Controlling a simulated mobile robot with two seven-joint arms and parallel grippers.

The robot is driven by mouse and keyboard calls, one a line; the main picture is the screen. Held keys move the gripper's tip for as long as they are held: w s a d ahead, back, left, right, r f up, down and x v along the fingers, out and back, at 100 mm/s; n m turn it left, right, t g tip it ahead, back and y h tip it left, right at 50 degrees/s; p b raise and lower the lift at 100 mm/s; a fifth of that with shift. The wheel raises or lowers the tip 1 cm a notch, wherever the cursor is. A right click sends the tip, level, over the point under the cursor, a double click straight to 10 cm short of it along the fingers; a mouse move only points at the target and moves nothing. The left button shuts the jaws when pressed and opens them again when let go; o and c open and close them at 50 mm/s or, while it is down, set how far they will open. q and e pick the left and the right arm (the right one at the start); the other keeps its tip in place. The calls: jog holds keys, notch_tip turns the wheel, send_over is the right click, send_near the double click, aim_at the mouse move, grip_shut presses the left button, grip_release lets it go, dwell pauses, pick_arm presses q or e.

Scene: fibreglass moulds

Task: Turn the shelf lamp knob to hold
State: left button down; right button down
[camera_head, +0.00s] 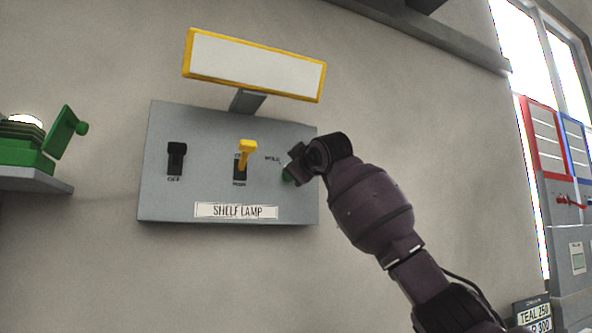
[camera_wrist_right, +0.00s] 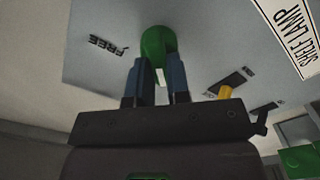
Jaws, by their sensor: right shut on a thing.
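The grey shelf lamp panel (camera_head: 160,130) is on the wall, with a "SHELF LAMP" label (camera_head: 235,211) low on it. My right gripper (camera_head: 294,170) is at the panel's right side, over the green knob (camera_head: 288,177), which it mostly hides. A "HOLD" mark (camera_head: 272,158) shows up and left of the knob. In the right wrist view the two fingers (camera_wrist_right: 156,64) are shut on the green knob (camera_wrist_right: 158,42). A "FREE" mark (camera_wrist_right: 108,45) is beside it. I cannot tell which mark the knob points to. My left gripper is not in view.
A black switch (camera_head: 176,158) over "OFF" and a yellow lever (camera_head: 247,152) stick out of the panel, left of my right gripper. A yellow-framed white lamp (camera_head: 255,66) projects above. A shelf (camera_head: 35,181) with a green device is at the left.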

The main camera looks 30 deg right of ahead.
dwell(0.4)
jog(key=c, duration=1.1)
grip_release()
jog(key=shift+s, duration=0.15)
pick_arm(q)
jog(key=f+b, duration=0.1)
jog(key=b, duration=0.1)
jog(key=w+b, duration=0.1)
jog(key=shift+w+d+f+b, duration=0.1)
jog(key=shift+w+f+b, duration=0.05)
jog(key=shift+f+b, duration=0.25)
pick_arm(e)
jog(key=s, duration=1)
jog(key=shift+s+a, duration=0.25)
jog(key=shift+a, duration=0.05)
